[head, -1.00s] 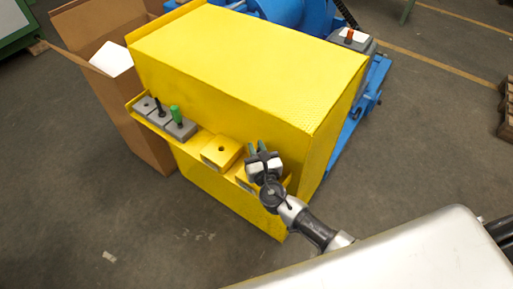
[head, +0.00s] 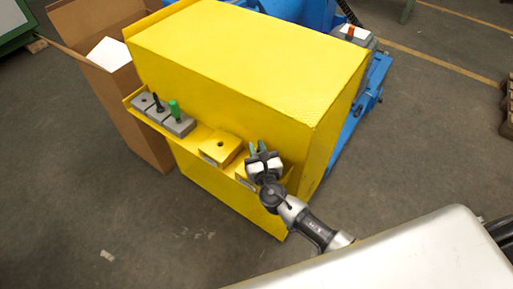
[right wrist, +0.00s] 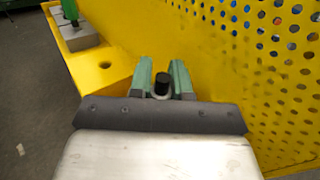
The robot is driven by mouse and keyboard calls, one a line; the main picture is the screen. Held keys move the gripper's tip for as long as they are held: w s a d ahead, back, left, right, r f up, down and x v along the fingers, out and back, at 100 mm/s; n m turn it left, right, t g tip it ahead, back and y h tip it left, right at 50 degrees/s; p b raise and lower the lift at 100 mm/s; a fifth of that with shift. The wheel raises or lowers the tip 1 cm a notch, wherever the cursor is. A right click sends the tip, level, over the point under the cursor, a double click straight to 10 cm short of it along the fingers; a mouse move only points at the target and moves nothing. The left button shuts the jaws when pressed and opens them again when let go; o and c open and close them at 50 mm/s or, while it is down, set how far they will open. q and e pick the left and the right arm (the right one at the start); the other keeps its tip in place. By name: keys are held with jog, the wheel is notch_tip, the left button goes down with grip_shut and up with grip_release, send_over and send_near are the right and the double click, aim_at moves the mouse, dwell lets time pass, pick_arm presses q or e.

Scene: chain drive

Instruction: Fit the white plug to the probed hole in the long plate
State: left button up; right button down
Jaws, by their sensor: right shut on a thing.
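My right gripper (head: 257,147) is at the right end of the yellow ledge, over a yellow block (head: 243,178) that it partly hides. In the right wrist view its two green fingers (right wrist: 163,75) are shut on a black-topped peg (right wrist: 162,84). The peg's lower part is hidden, so I cannot tell whether it sits in the block. Another yellow block (head: 212,153) with one dark round hole stands just to the left. I cannot make out a white plug or a long plate for certain. My left gripper is not in view.
On the ledge's left end stand grey blocks, with a black peg (head: 157,101) and a green peg (head: 174,110). The yellow guard (head: 245,60) rises behind. An open cardboard box (head: 135,120) stands left.

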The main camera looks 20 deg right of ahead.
jog(key=shift+f, duration=0.2)
jog(key=c, duration=1.5)
grip_release()
jog(key=o, duration=0.5)
jog(key=shift+s, duration=0.15)
jog(key=s+b, duration=0.1)
jog(key=s, duration=0.9)
jog(key=shift+s, duration=0.25)
